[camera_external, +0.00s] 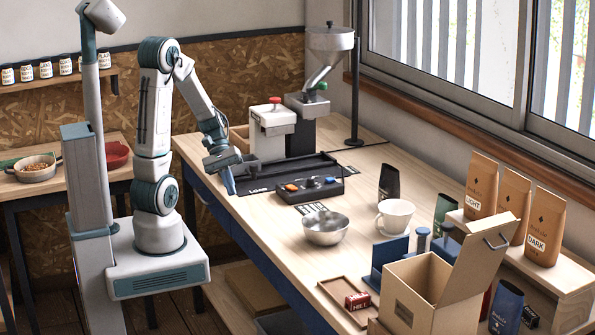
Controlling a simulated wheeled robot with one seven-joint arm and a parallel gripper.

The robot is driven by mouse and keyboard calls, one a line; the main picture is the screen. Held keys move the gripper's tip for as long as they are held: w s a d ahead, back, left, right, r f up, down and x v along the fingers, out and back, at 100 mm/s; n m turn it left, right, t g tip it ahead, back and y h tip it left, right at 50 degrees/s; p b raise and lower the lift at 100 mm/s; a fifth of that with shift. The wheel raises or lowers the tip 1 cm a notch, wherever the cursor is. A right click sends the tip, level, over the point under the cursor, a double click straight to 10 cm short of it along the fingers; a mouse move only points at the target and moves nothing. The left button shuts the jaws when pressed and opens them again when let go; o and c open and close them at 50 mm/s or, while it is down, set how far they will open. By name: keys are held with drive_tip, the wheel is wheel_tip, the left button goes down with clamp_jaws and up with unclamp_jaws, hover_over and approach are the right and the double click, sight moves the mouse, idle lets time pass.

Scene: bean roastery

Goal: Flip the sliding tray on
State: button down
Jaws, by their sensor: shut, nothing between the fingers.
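A long black tray-like base (292,165) with raised edges lies on the workbench in front of the grinder and bears the word LOAD at its near left. I take it for the sliding tray. A dark control box (324,191) with an orange button (291,187), a dark knob and a blue button (330,180) sits at its near right side. My gripper (231,188) is shut and empty, pointing down at the bench's left edge, left of the LOAD label and apart from the buttons. The fingertips are small here, and I cannot tell their exact height above the bench.
A white machine with a red knob (275,100) and a grinder with a metal hopper (331,38) stand behind the tray. A metal bowl (326,229), a white dripper (397,215) and an open cardboard box (421,291) stand to the right. Bare bench (270,222) lies before the control box.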

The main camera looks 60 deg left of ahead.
drive_tip(key=s+a+f+n+t+y+p, duration=0.1)
drive_tip(key=a+n+t+y+p, duration=0.1)
drive_tip(key=a+n+t, duration=0.6)
drive_tip(key=s+a+f+n+t+y+p, duration=0.1)
drive_tip(key=a+f+n+t+y+p, duration=0.1)
drive_tip(key=a+n+t, duration=0.6)
drive_tip(key=a+n+y, duration=0.1)
drive_tip(key=a+n, duration=0.5)
drive_tip(key=a, duration=0.1)
drive_tip(key=shift+s+a+f+t, duration=0.25)
drive_tip(key=shift+s+a+t, duration=0.05)
drive_tip(key=shift+s+t, duration=0.1)
drive_tip(key=shift+w, duration=0.15)
drive_tip(key=w+p, duration=0.1)
drive_tip(key=w, duration=0.3)
drive_tip(key=w+d+p, duration=0.1)
drive_tip(key=w, duration=0.4)
drive_tip(key=w+d+p, duration=0.1)
drive_tip(key=w+p, duration=0.1)
drive_tip(key=w, duration=0.2)
drive_tip(key=shift+w+d+f, duration=0.15)
drive_tip(key=shift+w+f, duration=0.1)
drive_tip(key=shift+w, duration=0.1)
